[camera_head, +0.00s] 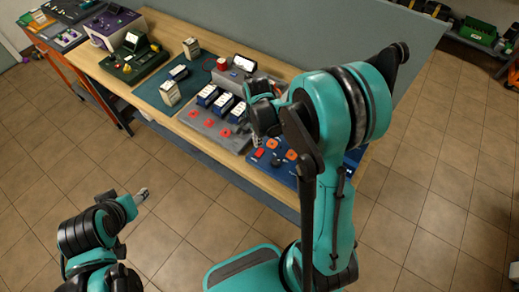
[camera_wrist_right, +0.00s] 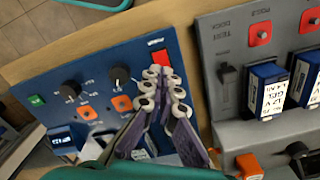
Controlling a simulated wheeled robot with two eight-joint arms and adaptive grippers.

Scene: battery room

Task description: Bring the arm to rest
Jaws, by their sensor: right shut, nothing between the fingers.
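My right arm reaches over the workbench (camera_head: 170,108). Its gripper (camera_head: 256,142) is above the blue control panel (camera_head: 283,172). In the right wrist view my right gripper (camera_wrist_right: 163,82) is shut and empty, with its fingertips over the panel close to a red switch (camera_wrist_right: 159,57). I cannot tell if they touch the panel. My left arm is low at the lower left, away from the bench, over the floor. Its gripper (camera_head: 141,196) is small in view, and I cannot tell if it is open.
A grey panel (camera_wrist_right: 210,55) holding blue battery blocks (camera_wrist_right: 266,92) stands beside the blue panel. The blue panel carries black knobs (camera_wrist_right: 119,74) and orange buttons (camera_wrist_right: 121,103). A green device (camera_head: 133,58) stands farther left. Tiled floor (camera_head: 190,205) lies clear before the bench.

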